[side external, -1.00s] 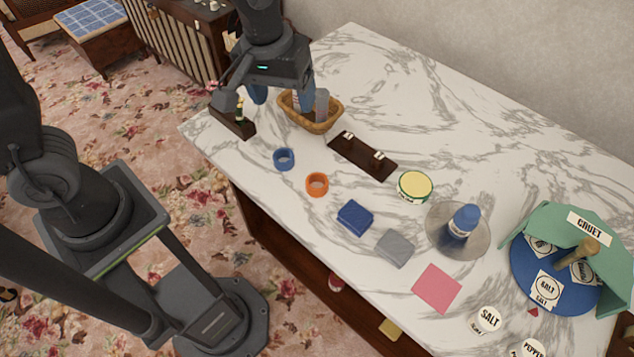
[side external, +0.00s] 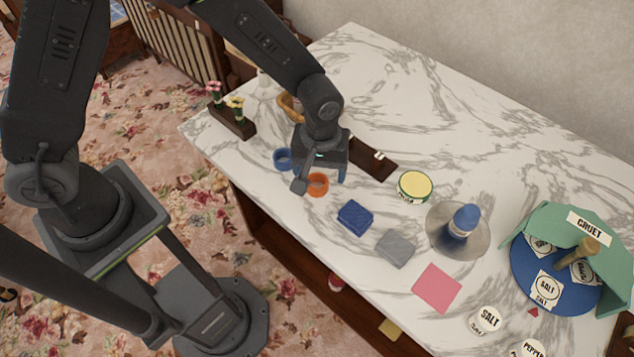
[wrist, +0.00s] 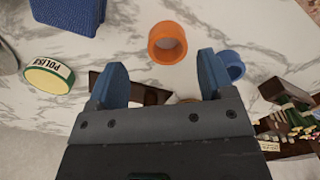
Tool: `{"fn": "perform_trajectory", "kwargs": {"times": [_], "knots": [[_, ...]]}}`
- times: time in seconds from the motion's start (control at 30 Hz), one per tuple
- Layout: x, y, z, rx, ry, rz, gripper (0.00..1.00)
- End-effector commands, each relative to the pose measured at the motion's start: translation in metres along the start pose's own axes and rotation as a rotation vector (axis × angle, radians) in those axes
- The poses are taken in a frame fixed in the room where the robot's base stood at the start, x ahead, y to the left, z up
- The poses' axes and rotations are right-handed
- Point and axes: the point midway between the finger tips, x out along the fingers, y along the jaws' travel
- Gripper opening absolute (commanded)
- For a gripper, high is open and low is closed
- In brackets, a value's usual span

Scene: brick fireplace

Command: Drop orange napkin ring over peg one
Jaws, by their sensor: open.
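The orange napkin ring (side external: 317,188) lies on the marble table, right below my gripper, which partly hides it. In the wrist view the orange ring (wrist: 167,43) shows whole, ahead of and between the fingertips, not touched by them. My gripper (wrist: 161,75) is open and empty, its two blue fingers apart. In the side view my gripper (side external: 320,180) hangs low over the ring. A dark wooden board (side external: 375,163) with small white tags lies behind my gripper, partly hidden. I cannot make out which peg is peg one.
A blue ring (side external: 282,158) lies just left of the orange one. A blue block (side external: 355,216), a grey block (side external: 396,248) and a polish tin (side external: 415,187) lie to the right. A dark flower stand (side external: 233,122) and a basket (side external: 288,105) stand at the left.

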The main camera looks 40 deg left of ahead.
Motion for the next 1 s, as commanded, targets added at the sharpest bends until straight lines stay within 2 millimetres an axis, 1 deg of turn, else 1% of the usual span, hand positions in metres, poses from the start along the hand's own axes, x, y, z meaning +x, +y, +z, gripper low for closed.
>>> {"fn": "perform_trajectory", "kwargs": {"times": [0.17,0.3,0.4,0.53,0.73,1.0], "knots": [[0.015,-0.004,-0.001,-0.001,-0.002,-0.003,0.75],[0.036,-0.009,-0.004,-0.001,-0.003,-0.004,0.75],[0.048,-0.008,-0.003,0.000,-0.002,-0.003,0.75],[0.054,-0.008,-0.004,0.001,0.000,0.000,0.75],[0.054,-0.008,-0.004,0.001,0.000,0.000,0.75],[0.054,-0.008,-0.004,0.001,0.000,0.000,0.49]]}}
